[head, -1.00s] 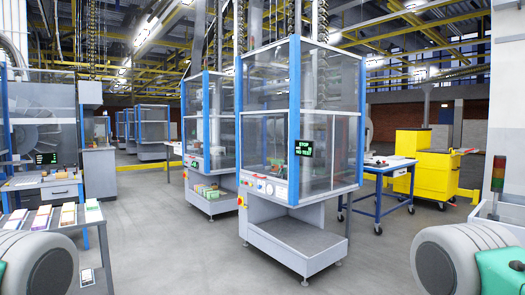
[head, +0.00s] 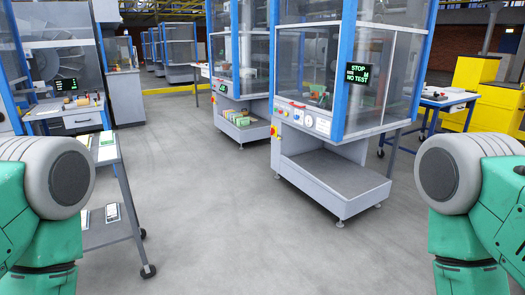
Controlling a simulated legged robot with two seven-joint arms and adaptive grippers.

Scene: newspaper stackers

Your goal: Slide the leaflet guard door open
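The nearest stacker machine (head: 312,165) stands right of centre, with blue posts and clear panels. Its clear front panel (head: 305,62) and side panel (head: 402,75) look closed. I cannot tell which panel is the leaflet guard door. A small black display (head: 362,75) on it reads STOP and NO TEST in green. A control panel with a gauge and a yellow-and-red switch sits below the front panel. My two green and grey arms show at the left and right edges, apart from the machine. Neither gripper is in view.
A second, similar stacker (head: 221,88) stands behind to the left. A wheeled cart (head: 104,231) with printed items stands close on the left. A blue-legged table (head: 446,100) and yellow cabinets (head: 478,75) are at the right. The grey floor ahead is clear.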

